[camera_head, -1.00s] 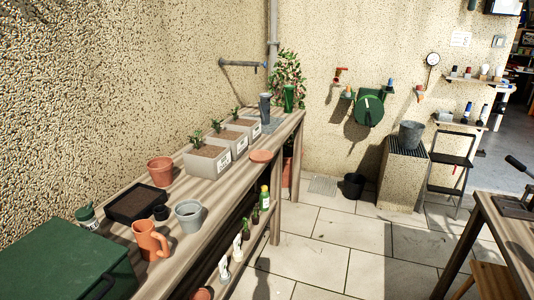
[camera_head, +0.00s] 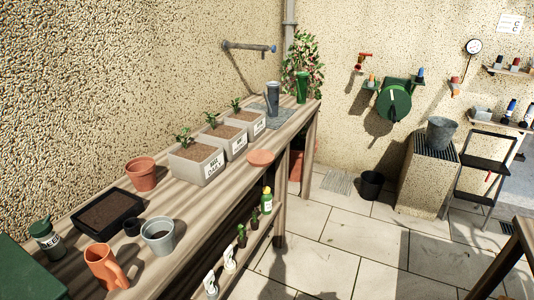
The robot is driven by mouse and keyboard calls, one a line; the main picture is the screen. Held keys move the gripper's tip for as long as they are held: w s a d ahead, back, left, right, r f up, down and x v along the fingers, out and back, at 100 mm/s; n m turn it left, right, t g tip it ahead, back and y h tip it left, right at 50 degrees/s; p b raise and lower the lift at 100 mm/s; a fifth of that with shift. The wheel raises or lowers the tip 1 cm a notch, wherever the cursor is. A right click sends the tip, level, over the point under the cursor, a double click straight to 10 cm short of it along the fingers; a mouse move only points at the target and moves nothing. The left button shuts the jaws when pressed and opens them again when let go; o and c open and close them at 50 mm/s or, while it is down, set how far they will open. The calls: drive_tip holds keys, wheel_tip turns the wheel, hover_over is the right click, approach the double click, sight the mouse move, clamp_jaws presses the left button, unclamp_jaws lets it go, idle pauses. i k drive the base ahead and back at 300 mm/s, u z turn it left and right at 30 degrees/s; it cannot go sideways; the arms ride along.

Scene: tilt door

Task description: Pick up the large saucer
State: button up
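A flat round terracotta saucer (camera_head: 261,158) lies on the wooden bench (camera_head: 205,209), near its right edge. It is to the right of the grey planter boxes. No second saucer shows, so I cannot compare sizes. My gripper is not in view.
Three planter boxes (camera_head: 197,164) stand along the bench behind the saucer. A terracotta pot (camera_head: 141,174), black tray (camera_head: 106,213), grey pot (camera_head: 158,237) and orange jug (camera_head: 105,267) stand nearer. Bottles stand on the lower shelf. The tiled floor (camera_head: 345,234) right of the bench is mostly open.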

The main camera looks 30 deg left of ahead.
sight(260, 158)
drive_tip(key=i, duration=0.7)
drive_tip(key=u, duration=0.1)
drive_tip(key=k, duration=0.2)
drive_tip(key=u, duration=3.05)
drive_tip(key=i, duration=0.3)
drive_tip(key=z, duration=0.1)
